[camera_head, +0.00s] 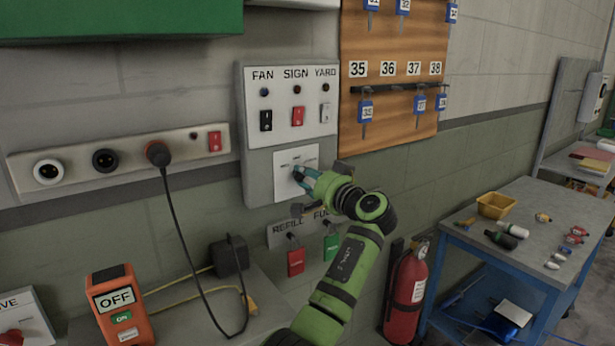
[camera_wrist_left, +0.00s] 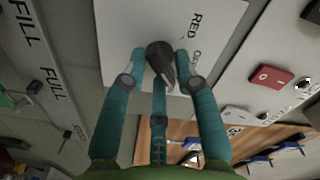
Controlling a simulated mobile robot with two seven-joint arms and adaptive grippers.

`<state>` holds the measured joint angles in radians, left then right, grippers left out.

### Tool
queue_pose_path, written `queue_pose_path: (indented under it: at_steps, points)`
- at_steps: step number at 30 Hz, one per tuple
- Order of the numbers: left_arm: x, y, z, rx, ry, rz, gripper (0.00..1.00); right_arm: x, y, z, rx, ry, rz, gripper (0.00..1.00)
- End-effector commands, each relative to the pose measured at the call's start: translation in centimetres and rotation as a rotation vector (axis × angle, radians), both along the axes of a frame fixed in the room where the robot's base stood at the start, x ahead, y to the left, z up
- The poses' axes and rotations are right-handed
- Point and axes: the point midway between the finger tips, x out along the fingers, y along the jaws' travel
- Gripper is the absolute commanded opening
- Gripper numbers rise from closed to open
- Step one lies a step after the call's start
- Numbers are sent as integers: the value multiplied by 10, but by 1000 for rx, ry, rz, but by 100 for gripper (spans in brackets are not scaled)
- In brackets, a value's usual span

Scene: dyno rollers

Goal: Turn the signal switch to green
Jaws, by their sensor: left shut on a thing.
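The signal switch is a dark knob (camera_wrist_left: 161,62) on a white plate (camera_wrist_left: 117,28). In the head view the same plate (camera_head: 311,156) sits below the FAN, SIGN and YARD panel, and my fingers mostly cover the knob. The word RED is legible on the plate; other lettering is partly hidden or too small. In the wrist view the knob's narrow end points down and slightly right, toward my palm. My left gripper (camera_head: 300,175) reaches the plate from the right, its teal fingers (camera_wrist_left: 162,70) closed around the knob. My right gripper is not in view.
Above the plate is the panel with three rocker switches (camera_head: 298,116). Hanging REFILL and FULL tags (camera_head: 295,262) are just below my wrist. A socket strip (camera_head: 80,165) with a plugged cable is left; a key board (camera_head: 400,110) and extinguisher (camera_head: 405,290) are right.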

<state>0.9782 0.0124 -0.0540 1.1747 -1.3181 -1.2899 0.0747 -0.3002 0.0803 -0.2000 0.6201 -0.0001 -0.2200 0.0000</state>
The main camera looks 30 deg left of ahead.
Motion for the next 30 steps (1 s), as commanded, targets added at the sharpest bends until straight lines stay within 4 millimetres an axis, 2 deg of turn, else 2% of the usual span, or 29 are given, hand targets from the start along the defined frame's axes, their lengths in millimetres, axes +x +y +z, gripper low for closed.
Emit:
queue_pose_path:
  at_steps: [4,5,6,15,19,23,30]
  points:
    - [1,-1,4,7,-5,-5,0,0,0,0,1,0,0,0]
    - [1,-1,4,7,-5,-5,34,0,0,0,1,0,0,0]
    - [1,-1,4,7,-5,-5,44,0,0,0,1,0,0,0]
    - [0,-1,1,2,-2,-2,44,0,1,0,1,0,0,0]
    - [-2,-8,0,1,-3,-4,44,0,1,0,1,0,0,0]
    - [-10,-28,0,0,-2,-6,44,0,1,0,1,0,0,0]
    - [-30,-76,0,0,-2,-6,44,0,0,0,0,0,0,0]
